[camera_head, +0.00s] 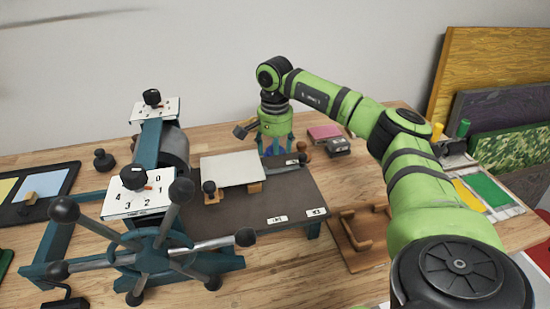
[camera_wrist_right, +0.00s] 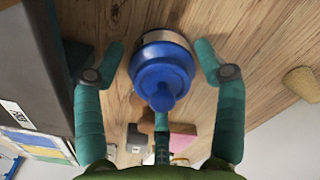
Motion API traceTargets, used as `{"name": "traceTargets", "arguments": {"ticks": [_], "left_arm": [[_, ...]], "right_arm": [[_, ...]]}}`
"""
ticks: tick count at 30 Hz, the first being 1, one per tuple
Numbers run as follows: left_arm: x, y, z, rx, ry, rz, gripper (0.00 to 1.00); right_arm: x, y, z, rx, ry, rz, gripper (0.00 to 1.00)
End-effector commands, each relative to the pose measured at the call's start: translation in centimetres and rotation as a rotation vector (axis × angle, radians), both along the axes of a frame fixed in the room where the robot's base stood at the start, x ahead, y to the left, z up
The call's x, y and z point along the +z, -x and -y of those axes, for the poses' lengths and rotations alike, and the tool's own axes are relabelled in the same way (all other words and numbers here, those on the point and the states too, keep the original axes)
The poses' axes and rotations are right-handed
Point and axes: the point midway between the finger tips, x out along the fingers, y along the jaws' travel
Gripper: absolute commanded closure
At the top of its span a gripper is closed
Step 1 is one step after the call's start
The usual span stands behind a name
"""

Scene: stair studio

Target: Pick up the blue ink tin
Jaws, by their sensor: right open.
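The blue ink tin (camera_wrist_right: 162,75) has a round blue lid with a knob and a pale metallic band below it. In the right wrist view it stands on the wooden table between the spread fingers of my right gripper (camera_wrist_right: 155,65). The fingers are open, with a gap on each side of the tin. In the head view my right gripper (camera_head: 275,146) points down behind the press bed, and only a little blue of the tin (camera_head: 273,150) shows between its fingers. My left gripper is not in view.
The press with its spoked wheel (camera_head: 165,238) and dark bed (camera_head: 285,205) stands close in front. A pink block (camera_head: 324,132) and a grey block (camera_head: 338,147) lie to the right of the gripper. A wooden tray (camera_head: 350,245) lies nearer. Coloured boards (camera_head: 495,60) lean at the right.

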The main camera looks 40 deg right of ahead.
Motion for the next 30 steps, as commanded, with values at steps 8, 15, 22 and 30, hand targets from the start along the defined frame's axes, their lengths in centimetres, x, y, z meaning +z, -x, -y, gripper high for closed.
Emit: {"name": "traceTargets", "arguments": {"ticks": [8, 15, 22, 30], "left_arm": [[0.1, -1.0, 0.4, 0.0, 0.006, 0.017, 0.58], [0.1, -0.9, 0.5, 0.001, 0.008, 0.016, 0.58], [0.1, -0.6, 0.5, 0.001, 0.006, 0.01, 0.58], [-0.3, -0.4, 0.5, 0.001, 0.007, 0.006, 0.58]], "right_arm": [[-0.5, 0.0, 0.0, 0.0, 0.001, 0.001, 0.29], [-0.5, 0.0, 0.0, 0.0, 0.001, 0.001, 0.9], [-0.4, -0.1, 0.0, 0.0, 0.0, 0.003, 0.9], [1.6, -0.1, 0.0, 0.0, -0.001, 0.007, 0.9]]}}
